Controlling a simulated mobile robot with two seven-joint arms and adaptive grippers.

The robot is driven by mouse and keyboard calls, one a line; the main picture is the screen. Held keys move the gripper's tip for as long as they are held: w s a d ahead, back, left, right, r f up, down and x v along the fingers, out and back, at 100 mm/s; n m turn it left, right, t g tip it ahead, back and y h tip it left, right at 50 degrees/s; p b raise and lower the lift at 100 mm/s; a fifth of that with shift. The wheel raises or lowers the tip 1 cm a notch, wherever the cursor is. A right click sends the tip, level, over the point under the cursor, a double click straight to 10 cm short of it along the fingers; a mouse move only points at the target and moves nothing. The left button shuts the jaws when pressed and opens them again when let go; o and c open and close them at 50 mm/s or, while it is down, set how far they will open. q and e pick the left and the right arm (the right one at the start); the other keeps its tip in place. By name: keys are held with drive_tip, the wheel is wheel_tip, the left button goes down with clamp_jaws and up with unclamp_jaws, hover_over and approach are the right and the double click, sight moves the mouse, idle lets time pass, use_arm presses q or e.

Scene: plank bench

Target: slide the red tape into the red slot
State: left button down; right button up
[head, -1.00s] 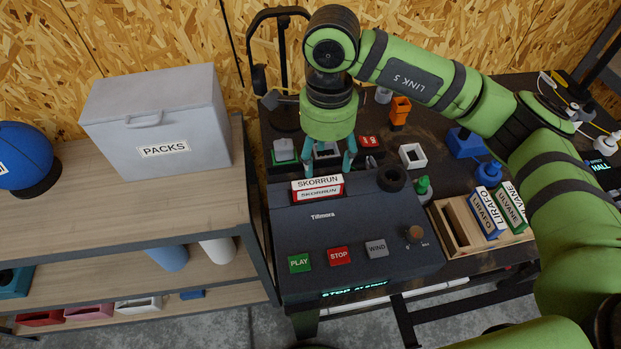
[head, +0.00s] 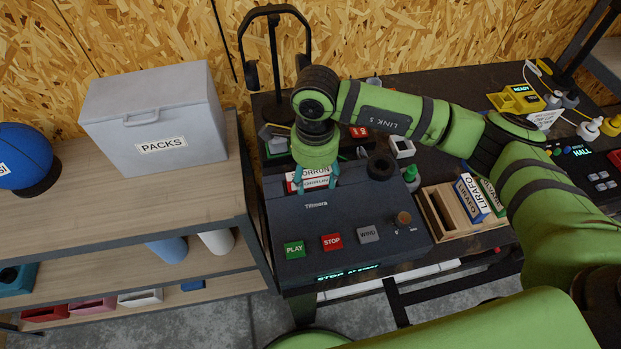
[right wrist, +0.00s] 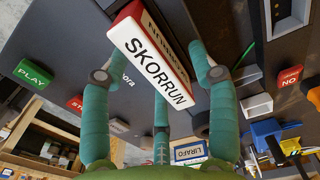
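In the right wrist view the fingers (right wrist: 157,70) are spread, and I see no clear grip; contact with the tape is hard to judge. The red slot cannot be made out. My left gripper is not in view.
A wooden rack (head: 436,222) holds the LIRAFO tape (head: 473,198) and another box right of the player. PLAY (head: 294,250), STOP (head: 332,242) and WIND (head: 369,234) buttons sit in front.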

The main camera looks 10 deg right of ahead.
clamp_jaws()
drive_tip(key=shift+r, duration=0.1)
